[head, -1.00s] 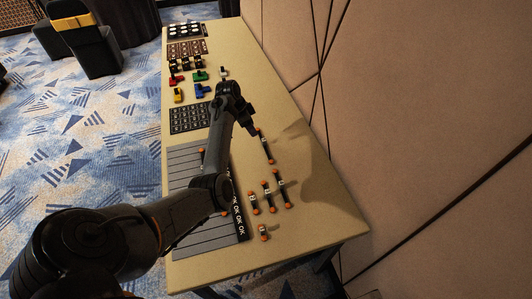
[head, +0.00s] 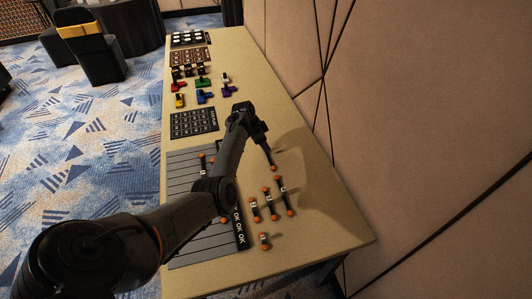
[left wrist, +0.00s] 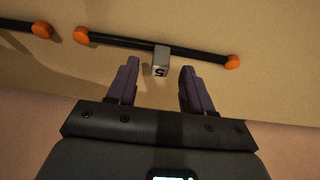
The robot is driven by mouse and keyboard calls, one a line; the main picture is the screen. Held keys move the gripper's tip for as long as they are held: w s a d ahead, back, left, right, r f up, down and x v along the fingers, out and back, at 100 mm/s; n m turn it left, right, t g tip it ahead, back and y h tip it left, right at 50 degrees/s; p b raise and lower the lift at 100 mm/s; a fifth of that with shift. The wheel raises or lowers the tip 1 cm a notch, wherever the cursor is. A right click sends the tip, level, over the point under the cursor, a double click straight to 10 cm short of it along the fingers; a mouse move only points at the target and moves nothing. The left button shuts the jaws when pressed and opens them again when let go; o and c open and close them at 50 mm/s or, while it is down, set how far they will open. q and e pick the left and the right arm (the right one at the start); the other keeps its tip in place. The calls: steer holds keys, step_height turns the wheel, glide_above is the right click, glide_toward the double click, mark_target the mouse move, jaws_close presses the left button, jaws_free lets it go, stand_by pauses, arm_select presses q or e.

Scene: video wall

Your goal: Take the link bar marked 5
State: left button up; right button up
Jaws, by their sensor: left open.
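The link bar marked 5 (left wrist: 190,52) lies on the table in the left wrist view. It is a black rod with orange ends and a grey block at its middle bearing a dark 5. In the head view only its near part shows, with an orange end (head: 273,167); my gripper hides the rest. My left gripper (left wrist: 158,66) is open, its two purple fingers pointing at the rod, one on each side of the grey block. Nothing is held between them. In the head view the left gripper (head: 264,139) is over the bar's far part. My right gripper is not in view.
Several other link bars (head: 267,203) lie nearer on the tan table (head: 320,238), with a short one (head: 264,241) nearest. A grey slatted board (head: 185,215) marked OK is left, under my arm. A black key panel (head: 192,122) and coloured pieces (head: 203,83) lie farther back. A wall stands right.

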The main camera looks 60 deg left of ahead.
arm_select(q)
steer(key=shift+w+f, duration=0.25)
steer(key=shift+f, duration=0.35)
steer(key=shift+c, duration=0.3)
jaws_close()
steer(key=shift+r, duration=0.1)
